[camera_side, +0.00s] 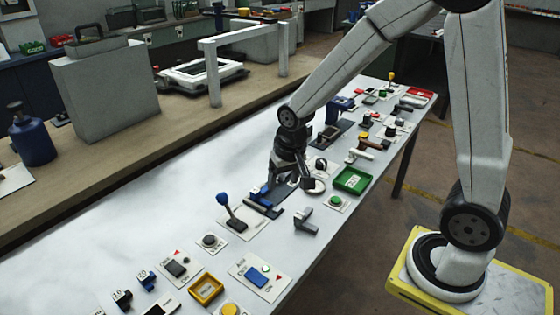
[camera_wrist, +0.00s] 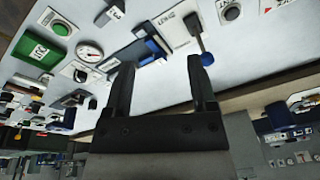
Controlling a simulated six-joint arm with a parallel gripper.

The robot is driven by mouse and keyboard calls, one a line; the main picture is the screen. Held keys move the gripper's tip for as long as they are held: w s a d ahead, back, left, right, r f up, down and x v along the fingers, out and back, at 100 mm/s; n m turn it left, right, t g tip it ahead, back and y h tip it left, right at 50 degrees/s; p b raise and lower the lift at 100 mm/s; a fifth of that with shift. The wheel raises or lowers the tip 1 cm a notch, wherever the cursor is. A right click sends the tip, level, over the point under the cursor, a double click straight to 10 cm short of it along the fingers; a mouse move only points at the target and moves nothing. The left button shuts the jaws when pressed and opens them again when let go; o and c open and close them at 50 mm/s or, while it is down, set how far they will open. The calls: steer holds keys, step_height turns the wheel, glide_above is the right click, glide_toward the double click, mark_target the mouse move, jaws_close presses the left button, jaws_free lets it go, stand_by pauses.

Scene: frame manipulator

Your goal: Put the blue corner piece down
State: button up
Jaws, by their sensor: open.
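A small blue piece (camera_side: 262,194), which looks like the corner piece, rests at a dark and grey fixture (camera_side: 264,208) on the white table. It also shows in the wrist view (camera_wrist: 153,47), beyond the gap between my fingers. Its exact shape and seating are too small to tell. My gripper (camera_side: 287,181) is open, low over the table beside the fixture, on its far right side in the side view. In the wrist view both dark fingers of my gripper (camera_wrist: 162,63) stand wide apart with nothing held between them.
A lever with a blue knob (camera_side: 222,198) stands left of the fixture. A grey handle (camera_side: 305,222), a green tray (camera_side: 352,180) and a round gauge (camera_wrist: 89,51) are close by. Several switches and buttons line the table. The table's left side (camera_side: 130,230) is bare.

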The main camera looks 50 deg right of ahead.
steer(key=s+a+n, duration=0.2)
steer(key=s+n, duration=0.3)
steer(key=s, duration=0.3)
steer(key=shift+s+t, duration=0.3)
steer(key=shift+s, duration=0.05)
